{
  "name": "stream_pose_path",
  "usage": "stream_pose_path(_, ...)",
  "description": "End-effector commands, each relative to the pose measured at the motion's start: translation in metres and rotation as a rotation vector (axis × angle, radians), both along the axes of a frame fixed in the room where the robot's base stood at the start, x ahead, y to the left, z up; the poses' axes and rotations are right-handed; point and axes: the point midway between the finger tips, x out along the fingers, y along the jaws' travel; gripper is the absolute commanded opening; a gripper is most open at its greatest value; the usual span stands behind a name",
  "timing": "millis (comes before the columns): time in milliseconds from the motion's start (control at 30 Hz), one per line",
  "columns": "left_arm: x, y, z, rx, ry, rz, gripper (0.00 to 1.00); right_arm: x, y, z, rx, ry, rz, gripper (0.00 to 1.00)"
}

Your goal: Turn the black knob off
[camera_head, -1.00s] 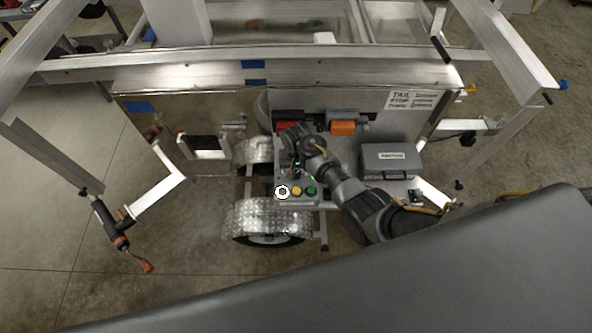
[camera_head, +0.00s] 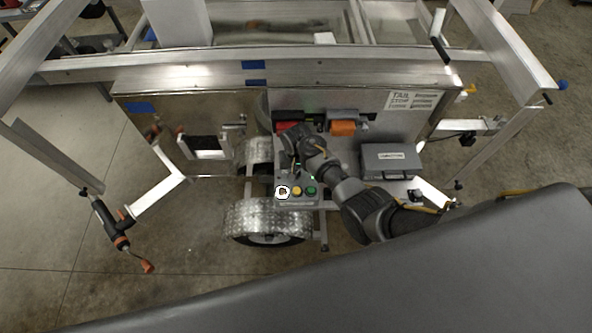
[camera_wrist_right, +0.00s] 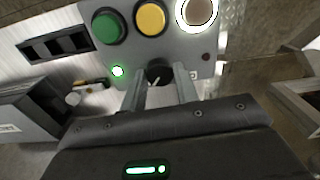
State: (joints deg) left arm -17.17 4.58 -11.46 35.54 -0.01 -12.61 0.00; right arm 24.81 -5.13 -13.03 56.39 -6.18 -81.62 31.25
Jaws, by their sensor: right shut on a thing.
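In the head view my right gripper (camera_head: 293,166) hides the knob. The control box (camera_head: 296,204) also carries a green button (camera_wrist_right: 108,27), a yellow button (camera_wrist_right: 150,18) and a button with a bright white ring (camera_wrist_right: 197,11). A small green lamp (camera_wrist_right: 118,71) is lit and a small dark red lamp (camera_wrist_right: 206,57) looks unlit. My left gripper is out of view.
A grey case (camera_head: 390,161) stands right of my right arm. An orange block (camera_head: 342,129) is behind it. A diamond-plate fender (camera_head: 268,217) lies below the control box. Aluminium trailer rails (camera_head: 200,65) run across the back. Open floor lies at left.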

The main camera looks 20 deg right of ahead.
Motion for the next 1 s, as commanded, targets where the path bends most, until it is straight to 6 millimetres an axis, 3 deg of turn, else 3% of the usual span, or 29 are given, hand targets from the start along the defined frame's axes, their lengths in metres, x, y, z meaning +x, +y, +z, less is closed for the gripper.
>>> stream_pose_path(500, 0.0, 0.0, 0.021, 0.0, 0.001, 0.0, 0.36, 0.0, -0.001, 0.002, -0.001, 0.001, 0.419, 0.07)
stream_pose_path(1000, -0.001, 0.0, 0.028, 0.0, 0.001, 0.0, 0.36, 0.001, -0.001, 0.001, -0.002, 0.0, 0.896, 0.07)
